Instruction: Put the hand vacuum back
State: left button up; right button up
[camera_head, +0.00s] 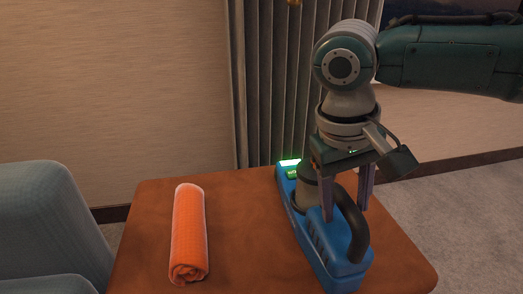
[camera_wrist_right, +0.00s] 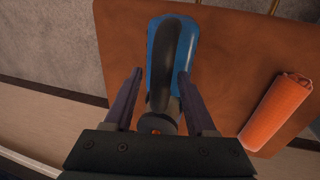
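The hand vacuum (camera_head: 354,222) has a black curved handle and a grey round part. It sits on a long blue body or base (camera_head: 318,243) with a green light (camera_head: 290,163) at its far end, on the brown table. I cannot tell where vacuum and base divide. My right gripper (camera_head: 345,212) points down over it, fingers apart. In the right wrist view, the black handle (camera_wrist_right: 163,62) runs between the open fingers (camera_wrist_right: 160,73), with gaps on both sides. My left gripper is not in view.
A rolled orange towel (camera_head: 188,235) lies on the brown table (camera_head: 245,245), left of the vacuum, with bare tabletop between them. A blue-grey armchair (camera_head: 45,225) stands at the left. Grey curtains (camera_head: 270,85) and a wall are behind the table.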

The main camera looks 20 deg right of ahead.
jog(key=shift+r, duration=0.4)
jog(key=p+v, duration=0.7)
jog(key=v, duration=0.3)
jog(key=s+a+f+n+t+y, duration=0.1)
jog(key=s+a+f+n+y, duration=0.1)
jog(key=s+a+n, duration=0.3)
jog(key=s+a+f+t+y, duration=0.1)
jog(key=s+a+f+y, duration=0.2)
jog(key=a, duration=0.5)
jog(key=s+d+r+t+h, duration=0.1)
jog(key=s+d+h, duration=0.1)
jog(key=s+d, duration=0.5)
jog(key=shift+s+d+t, duration=0.3)
jog(key=shift+s, duration=0.9)
jog(key=shift+r, duration=0.1)
